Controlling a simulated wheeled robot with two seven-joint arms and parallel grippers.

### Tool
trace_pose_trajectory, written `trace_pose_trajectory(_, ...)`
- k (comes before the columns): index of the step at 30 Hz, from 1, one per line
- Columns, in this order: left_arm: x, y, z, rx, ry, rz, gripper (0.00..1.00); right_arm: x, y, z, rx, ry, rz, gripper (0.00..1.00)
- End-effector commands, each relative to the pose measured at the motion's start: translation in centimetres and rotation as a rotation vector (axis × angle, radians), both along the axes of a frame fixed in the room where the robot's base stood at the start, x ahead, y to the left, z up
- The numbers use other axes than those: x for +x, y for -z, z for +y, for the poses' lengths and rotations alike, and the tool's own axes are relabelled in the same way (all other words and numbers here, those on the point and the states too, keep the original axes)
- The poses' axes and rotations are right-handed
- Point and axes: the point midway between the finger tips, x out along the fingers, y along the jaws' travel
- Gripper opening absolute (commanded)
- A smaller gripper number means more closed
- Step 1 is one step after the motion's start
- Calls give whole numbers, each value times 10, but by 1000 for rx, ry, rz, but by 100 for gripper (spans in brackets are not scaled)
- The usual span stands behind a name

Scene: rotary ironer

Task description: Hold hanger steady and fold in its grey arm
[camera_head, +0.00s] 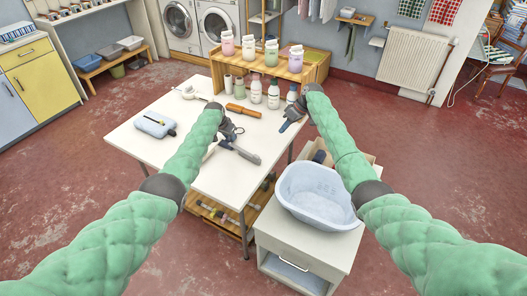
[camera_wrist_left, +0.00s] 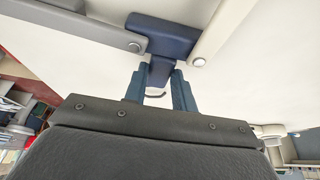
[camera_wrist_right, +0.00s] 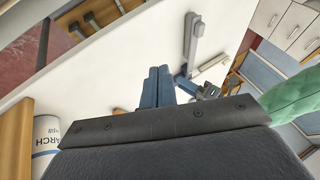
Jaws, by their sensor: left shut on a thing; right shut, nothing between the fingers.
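The hanger has a dark blue hub (camera_wrist_left: 165,35), a grey arm (camera_wrist_left: 85,33) and a cream arm (camera_wrist_left: 218,35). In the left wrist view the grey arm reaches out left from the hub, and the cream arm slants up right. In the head view the grey arm (camera_head: 246,154) points toward the table's front right edge. My left gripper (camera_wrist_left: 160,82) is shut on the hanger's blue stem, just below the hub. My right gripper (camera_head: 289,124) is shut and empty, to the right of the hanger and apart from it. The right wrist view also shows the grey arm (camera_wrist_right: 193,38).
A wooden shelf (camera_head: 315,72) stands behind. A pale blue basin (camera_head: 318,195) sits on a cabinet at front right.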

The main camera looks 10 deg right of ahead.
Motion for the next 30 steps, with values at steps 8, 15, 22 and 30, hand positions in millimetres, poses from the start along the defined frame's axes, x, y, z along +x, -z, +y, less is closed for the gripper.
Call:
trace_pose_trajectory(8, 0, 1, 0, 1, 0, 1, 0, -13, 2, 9, 76, -100, 13, 0)
trace_pose_trajectory(15, 0, 1, 0, 1, 0, 1, 0, -15, 25, 26, 74, -104, 12, 0)
trace_pose_trajectory(22, 0, 0, 0, 1, 0, 1, 0, -17, 53, 47, 74, -102, 13, 0)
trace_pose_trajectory(30, 0, 1, 0, 1, 0, 1, 0, -19, 77, 65, 74, -103, 10, 0)
